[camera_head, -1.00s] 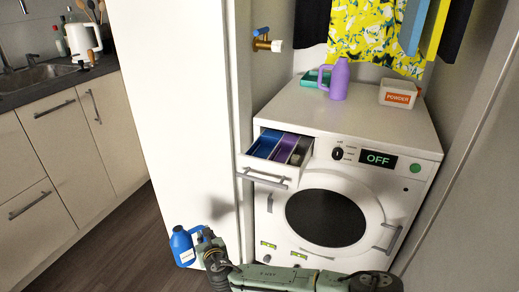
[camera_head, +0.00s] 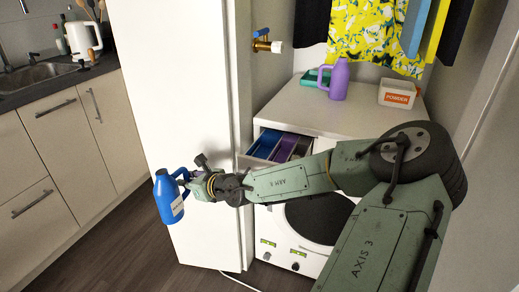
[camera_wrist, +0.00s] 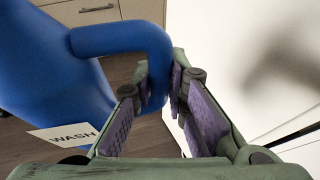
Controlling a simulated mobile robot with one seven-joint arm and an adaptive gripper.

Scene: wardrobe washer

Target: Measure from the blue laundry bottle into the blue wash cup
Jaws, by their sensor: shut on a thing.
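The blue laundry bottle (camera_head: 168,197) is held off the floor at the left of the head view, slightly tilted. My gripper (camera_head: 192,183) is shut on its handle. In the wrist view the blue bottle (camera_wrist: 45,60) fills the left side with a "WASH" label, and my gripper's purple-padded fingers (camera_wrist: 158,100) close around the handle. The pulled-out drawer of the washer has a blue compartment (camera_head: 264,144), a purple one and a darker one beside it. I cannot tell a separate blue wash cup from that blue compartment.
A white door panel (camera_head: 180,90) stands just behind the bottle. The white washer (camera_head: 300,105) bears a purple jug (camera_head: 339,80), a teal tray (camera_head: 312,78) and a powder box (camera_head: 398,94). My arm hides much of the washer's front. Floor (camera_head: 110,240) is clear at lower left.

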